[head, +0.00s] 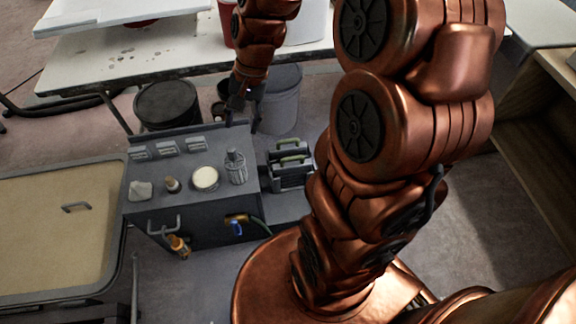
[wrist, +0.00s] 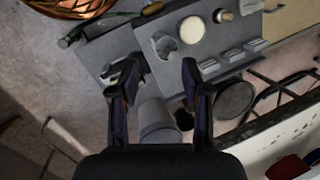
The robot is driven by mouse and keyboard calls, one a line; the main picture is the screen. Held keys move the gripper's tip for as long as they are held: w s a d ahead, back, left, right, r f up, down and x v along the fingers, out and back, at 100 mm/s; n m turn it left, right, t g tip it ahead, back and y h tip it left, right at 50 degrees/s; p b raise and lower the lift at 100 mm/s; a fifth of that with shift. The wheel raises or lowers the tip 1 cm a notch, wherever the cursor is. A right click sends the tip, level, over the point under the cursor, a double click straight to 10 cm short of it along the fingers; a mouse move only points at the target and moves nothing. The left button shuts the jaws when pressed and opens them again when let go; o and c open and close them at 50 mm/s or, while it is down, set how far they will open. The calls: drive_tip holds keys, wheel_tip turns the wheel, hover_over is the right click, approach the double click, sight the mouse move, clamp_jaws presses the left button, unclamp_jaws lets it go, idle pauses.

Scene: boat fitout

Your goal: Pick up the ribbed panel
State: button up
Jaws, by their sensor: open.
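My gripper (head: 243,115) is open and empty, pointing down near the back right corner of the grey cart (head: 205,225). In the wrist view the gripper's two fingers (wrist: 158,66) are spread apart with nothing between their tips. Right of the cart, a dark rack (head: 290,176) holds upright pieces with green handles (head: 292,158). One of these may be the ribbed panel, but I cannot make out ribs. In the wrist view the left finger partly hides that area. The gripper is left of and behind the rack in the head view, apart from it.
The cart top carries a cream-lidded jar (head: 205,178), a grey ribbed bottle (head: 236,167), a small bottle (head: 172,184), a pale lump (head: 140,190) and small blocks (head: 167,148). Grey bucket (head: 280,100) and black bin (head: 167,104) stand behind. A white table (head: 130,55) is farther back.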

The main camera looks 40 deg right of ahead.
drive_tip(key=w+d+f+m+t+b, duration=0.1)
drive_tip(key=w+d+f+m+b, duration=0.3)
drive_tip(key=f, duration=0.5)
drive_tip(key=w+d+f+m+t+b, duration=0.1)
drive_tip(key=w+d+f+m+b, duration=0.2)
drive_tip(key=w+d+f+b, duration=0.35)
drive_tip(key=m+t+b, duration=0.2)
drive_tip(key=m+b, duration=0.5)
hover_over(290, 140)
drive_tip(key=s+d, duration=0.2)
drive_tip(key=f, duration=2)
drive_tip(key=shift+w+f, duration=0.2)
drive_tip(key=shift+f, duration=0.2)
drive_tip(key=shift+b+x, duration=1.2)
drive_tip(key=shift+x, duration=2.2)
drive_tip(key=shift+s+a, duration=0.15)
drive_tip(key=shift+s, duration=0.05)
drive_tip(key=shift+c, duration=0.2)
clamp_jaws()
